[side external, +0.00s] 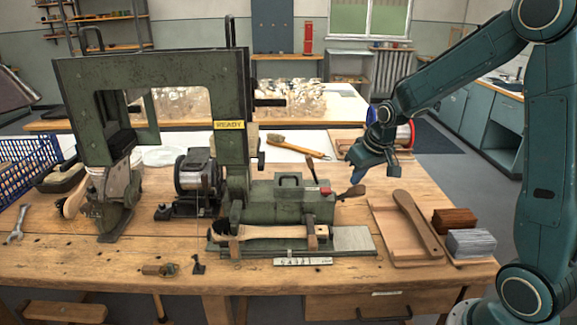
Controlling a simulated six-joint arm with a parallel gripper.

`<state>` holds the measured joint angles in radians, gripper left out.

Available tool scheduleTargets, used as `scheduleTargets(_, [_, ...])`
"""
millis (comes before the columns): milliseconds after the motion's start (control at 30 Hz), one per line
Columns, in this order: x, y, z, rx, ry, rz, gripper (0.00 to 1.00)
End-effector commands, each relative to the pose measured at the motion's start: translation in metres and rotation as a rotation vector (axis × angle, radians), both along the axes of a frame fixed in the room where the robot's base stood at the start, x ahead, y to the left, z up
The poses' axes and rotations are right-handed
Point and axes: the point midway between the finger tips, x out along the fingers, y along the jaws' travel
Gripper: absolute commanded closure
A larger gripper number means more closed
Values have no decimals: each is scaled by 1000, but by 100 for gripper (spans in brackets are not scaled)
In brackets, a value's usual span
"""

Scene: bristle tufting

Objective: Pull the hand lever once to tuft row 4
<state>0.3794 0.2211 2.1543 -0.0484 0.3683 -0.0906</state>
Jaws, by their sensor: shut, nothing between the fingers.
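The dark green tufting machine (150,62) stands on the workbench, with a yellow READY label (229,125) on its frame. Two dark-handled levers rise at the right of its base: one leans up and left (311,166), the other leans right with a brown grip (352,192). I cannot tell for sure which is the hand lever. A pale wooden brush body (270,232) lies in the fixture in front, above a numbered strip (303,261). My gripper (357,172) is shut and empty, pointing down just above the right-leaning lever's grip; contact is not clear.
A red knob (325,190) sits on the machine base between the levers. Right of it are a wooden tray (391,228) with a brush blank and two bristle blocks (470,242). A finished-looking brush (290,142) and a spool (404,135) lie behind.

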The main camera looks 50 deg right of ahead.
Motion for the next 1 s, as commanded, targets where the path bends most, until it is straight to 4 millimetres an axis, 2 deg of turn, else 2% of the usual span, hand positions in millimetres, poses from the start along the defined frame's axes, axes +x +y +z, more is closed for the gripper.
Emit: scheduleTargets(1000, [7,-6,33,3,3,3,100])
